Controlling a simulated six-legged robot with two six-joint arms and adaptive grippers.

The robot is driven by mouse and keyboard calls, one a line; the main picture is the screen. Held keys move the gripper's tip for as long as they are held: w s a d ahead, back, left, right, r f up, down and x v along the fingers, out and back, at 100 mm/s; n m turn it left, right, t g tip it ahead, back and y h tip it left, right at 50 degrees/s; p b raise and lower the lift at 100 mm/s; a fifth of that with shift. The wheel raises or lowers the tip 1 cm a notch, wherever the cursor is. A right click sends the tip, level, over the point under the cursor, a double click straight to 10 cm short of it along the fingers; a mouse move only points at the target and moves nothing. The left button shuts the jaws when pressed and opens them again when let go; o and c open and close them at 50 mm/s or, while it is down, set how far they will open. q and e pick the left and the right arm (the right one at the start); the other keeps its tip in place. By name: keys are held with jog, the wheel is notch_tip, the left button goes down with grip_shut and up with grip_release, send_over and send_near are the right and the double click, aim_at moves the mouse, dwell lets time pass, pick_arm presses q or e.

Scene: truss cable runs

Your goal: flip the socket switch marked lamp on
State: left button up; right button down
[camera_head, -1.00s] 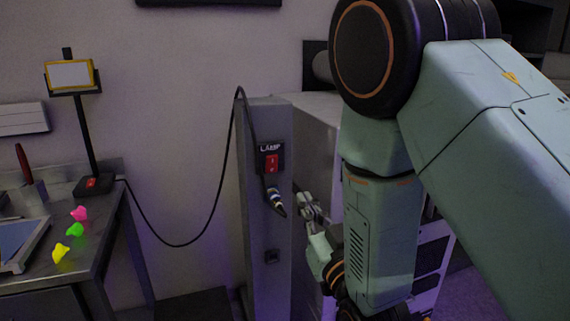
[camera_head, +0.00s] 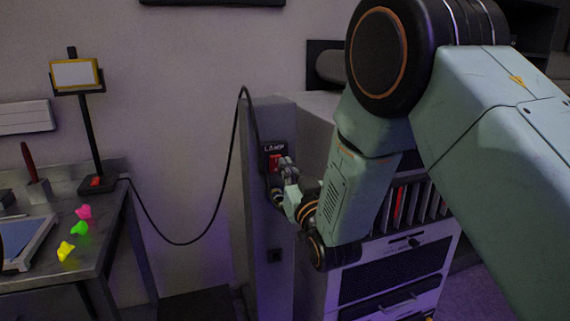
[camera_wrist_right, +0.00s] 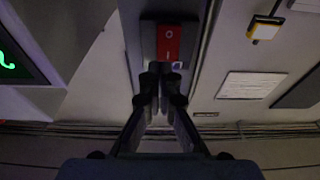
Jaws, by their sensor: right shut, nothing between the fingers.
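The socket switch is a red rocker (camera_head: 275,161) on a dark plate under a white LAMP label (camera_head: 275,148), on the front of a grey post (camera_head: 262,220). My right gripper (camera_head: 283,167) is shut and empty, its fingertips right at the rocker's lower right. In the right wrist view the red rocker (camera_wrist_right: 169,43) with a round mark lies just beyond the closed fingertips (camera_wrist_right: 160,72). I cannot tell whether they touch it. The plug below the switch is mostly hidden by the gripper. My left gripper is not in view.
A black cable (camera_head: 223,180) hangs from the post to the lamp (camera_head: 75,76) on the left bench (camera_head: 105,225). Several coloured pieces (camera_head: 79,228) lie on the bench. A cabinet with drawers (camera_head: 400,265) stands right of the post.

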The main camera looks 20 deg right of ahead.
jog(key=shift+x, duration=0.8)
